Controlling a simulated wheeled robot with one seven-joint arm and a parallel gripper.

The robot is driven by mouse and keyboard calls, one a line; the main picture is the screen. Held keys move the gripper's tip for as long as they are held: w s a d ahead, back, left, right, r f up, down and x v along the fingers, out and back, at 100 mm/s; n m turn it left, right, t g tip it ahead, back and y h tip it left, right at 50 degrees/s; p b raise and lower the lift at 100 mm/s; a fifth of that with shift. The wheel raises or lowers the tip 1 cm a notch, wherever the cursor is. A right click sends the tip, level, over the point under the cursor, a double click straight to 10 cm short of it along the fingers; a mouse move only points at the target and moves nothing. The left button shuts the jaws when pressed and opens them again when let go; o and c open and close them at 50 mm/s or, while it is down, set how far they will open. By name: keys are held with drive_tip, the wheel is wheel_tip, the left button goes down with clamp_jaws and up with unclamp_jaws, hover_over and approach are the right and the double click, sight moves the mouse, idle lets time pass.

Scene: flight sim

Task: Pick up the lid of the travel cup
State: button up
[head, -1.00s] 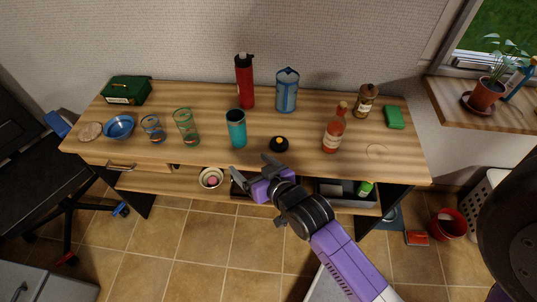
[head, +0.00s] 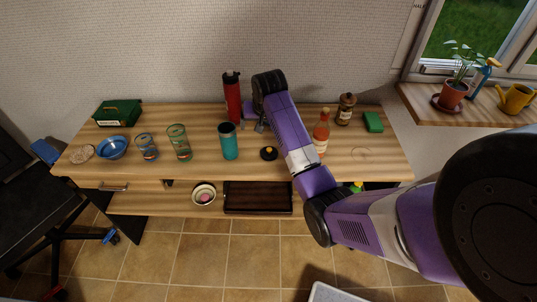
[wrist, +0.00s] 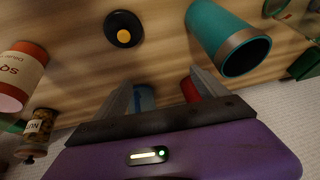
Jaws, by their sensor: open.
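The lid (head: 269,153), a black disc with an orange-yellow centre, lies flat on the wooden table right of the teal travel cup (head: 228,141). The cup stands upright with its top open. In the wrist view the lid (wrist: 123,29) is at the top left of centre and the cup (wrist: 228,40) at the upper right. My gripper (head: 260,125) is open and empty above the table, behind the lid and partly hidden by my arm in the head view. Its two fingers (wrist: 163,88) show apart in the wrist view, with the lid outside them.
A red bottle (head: 232,97) stands behind the cup. A sauce bottle (head: 321,133) stands right of the lid, near my arm. A seasoning jar (head: 346,109) and green sponge (head: 373,122) are farther right. Glasses (head: 179,142) and a blue bowl (head: 113,148) stand left.

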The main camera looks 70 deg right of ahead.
sight(269, 149)
drive_tip(key=s+g+y, duration=0.1)
drive_tip(key=s+a+f+m+g+y, duration=0.1)
drive_tip(key=s, duration=0.1)
drive_tip(key=s+a+g, duration=0.1)
drive_tip(key=s, duration=0.1)
drive_tip(key=shift+f+y, duration=0.15)
drive_tip(key=shift+y, duration=0.25)
wheel_tip(269, 149, down, 2)
drive_tip(key=shift+s+d+f, duration=0.1)
drive_tip(key=shift+f, duration=0.05)
drive_tip(key=shift+w+d+f+p, duration=0.15)
drive_tip(key=shift+f+p, duration=0.05)
drive_tip(key=shift+f, duration=1.15)
drive_tip(key=shift+w+d+f+p, duration=0.15)
drive_tip(key=shift+f+p, duration=0.05)
drive_tip(key=shift+f, duration=1.1)
drive_tip(key=c, duration=1.4)
drive_tip(key=shift+r, duration=0.1)
